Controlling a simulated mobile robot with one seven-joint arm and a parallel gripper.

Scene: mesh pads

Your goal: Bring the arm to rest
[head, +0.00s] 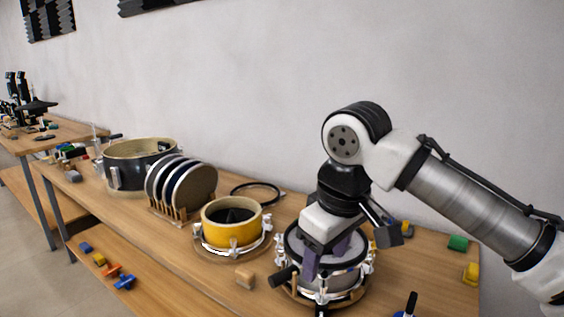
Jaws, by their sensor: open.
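My arm reaches in from the right, and my gripper (325,262) points down over a round drum (345,287) with a dark rim and white clamps. The drum stands in a wooden holder on the table (205,260). The purplish fingers are apart, at or just above the drum's top. I cannot tell whether they touch it. No object shows between them.
A yellow drum (232,233) with a dark inside stands left of my gripper. Farther left are a rack of round discs (190,187) and a large black drum (118,177). A wooden block (245,277) lies near the front edge. Green (458,243) and yellow (471,272) blocks lie right.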

